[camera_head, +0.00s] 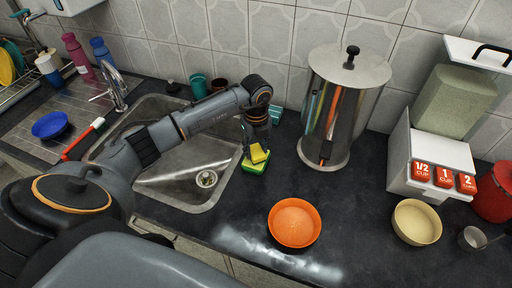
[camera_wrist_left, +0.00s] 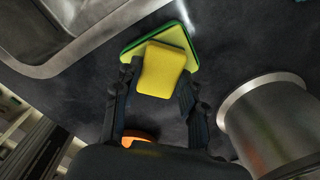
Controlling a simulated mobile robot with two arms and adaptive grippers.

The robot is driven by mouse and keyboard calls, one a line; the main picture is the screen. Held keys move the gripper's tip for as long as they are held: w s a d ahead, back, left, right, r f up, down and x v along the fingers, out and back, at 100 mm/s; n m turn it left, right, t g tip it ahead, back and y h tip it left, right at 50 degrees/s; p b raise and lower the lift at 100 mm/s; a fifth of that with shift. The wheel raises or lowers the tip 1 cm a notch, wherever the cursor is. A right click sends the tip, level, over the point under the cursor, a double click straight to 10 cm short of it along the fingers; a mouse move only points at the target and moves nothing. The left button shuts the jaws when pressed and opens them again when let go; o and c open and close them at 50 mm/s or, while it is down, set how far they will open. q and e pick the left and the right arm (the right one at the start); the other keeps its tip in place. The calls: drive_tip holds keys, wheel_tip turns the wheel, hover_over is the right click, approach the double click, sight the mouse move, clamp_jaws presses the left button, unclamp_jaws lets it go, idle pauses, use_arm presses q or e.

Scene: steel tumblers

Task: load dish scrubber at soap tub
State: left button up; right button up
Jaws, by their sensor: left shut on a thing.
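The dish scrubber is a yellow block (camera_head: 259,154) on a yellow pad with a green layer (camera_head: 253,168). In the left wrist view the yellow block (camera_wrist_left: 162,72) sits between my fingers, with the green-edged pad (camera_wrist_left: 178,34) beyond it. My left gripper (camera_head: 257,147) is shut on the block and points down by the sink's right edge. It also shows in the left wrist view (camera_wrist_left: 158,80). I cannot tell whether the pad touches the counter. An orange round tub (camera_head: 294,242) with orange contents, possibly the soap tub, stands on the counter to the right. My right gripper is not in view.
The steel sink (camera_head: 170,186) lies left of the scrubber. A tall steel canister (camera_head: 342,110) stands behind the orange tub. A cream bowl (camera_head: 416,222) and a white dispenser (camera_head: 440,150) are at right. A pale wet-looking smear (camera_head: 275,256) lies before the tub.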

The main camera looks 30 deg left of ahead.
sight(256, 151)
use_arm(q)
wheel_tip(256, 151, up, 7)
drive_tip(key=p, duration=0.5)
idle(0.5)
idle(0.6)
